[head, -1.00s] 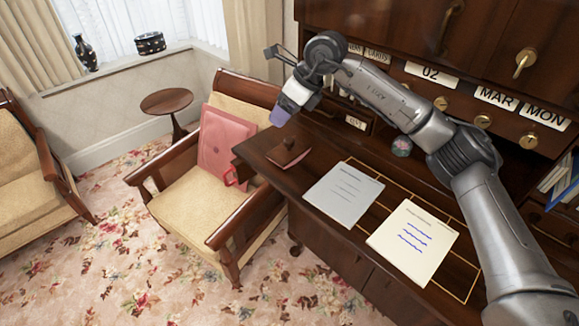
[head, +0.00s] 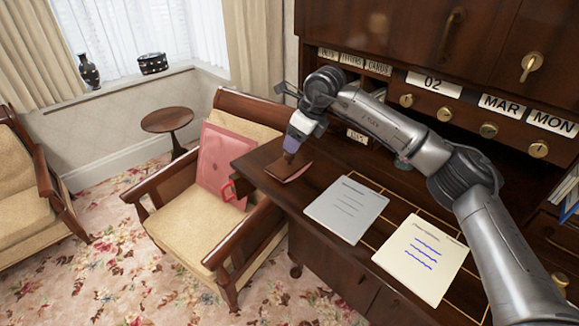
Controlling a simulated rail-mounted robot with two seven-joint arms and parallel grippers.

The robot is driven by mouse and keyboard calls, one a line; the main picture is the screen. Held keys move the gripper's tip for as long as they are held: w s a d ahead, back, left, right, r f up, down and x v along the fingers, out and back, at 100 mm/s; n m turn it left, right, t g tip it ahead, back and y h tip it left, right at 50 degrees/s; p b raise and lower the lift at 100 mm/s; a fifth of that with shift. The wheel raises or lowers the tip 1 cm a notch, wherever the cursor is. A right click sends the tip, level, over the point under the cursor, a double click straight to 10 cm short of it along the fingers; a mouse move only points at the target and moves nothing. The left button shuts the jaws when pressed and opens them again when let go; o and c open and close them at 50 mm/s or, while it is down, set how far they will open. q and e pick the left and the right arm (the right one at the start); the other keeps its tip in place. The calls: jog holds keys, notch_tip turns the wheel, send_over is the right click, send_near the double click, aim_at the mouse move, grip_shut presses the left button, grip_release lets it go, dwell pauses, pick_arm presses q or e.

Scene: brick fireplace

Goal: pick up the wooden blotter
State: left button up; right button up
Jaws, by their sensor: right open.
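The wooden blotter (head: 286,172) is a small dark reddish-brown piece with an upright handle on top. It rests on the left end of the dark wooden desk (head: 262,153). My right gripper (head: 291,147) comes down from above at the blotter's handle and hides part of it. It is open; whether its fingers touch the handle I cannot tell. My left gripper is out of view.
A grey sheet (head: 346,208) and a cream sheet (head: 421,258) with writing lie on the desk to the right of the blotter. An armchair (head: 190,222) with a pink folder (head: 218,163) stands left of the desk. Labelled drawers and cubbyholes rise behind.

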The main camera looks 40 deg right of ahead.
aim_at(289, 162)
jog(key=shift+a+b+x, duration=0.2)
jog(key=shift+b+x, duration=0.5)
jog(key=shift+x, duration=1.85)
jog(key=shift+s, duration=0.1)
jog(key=shift+c, duration=0.4)
jog(key=c, duration=1)
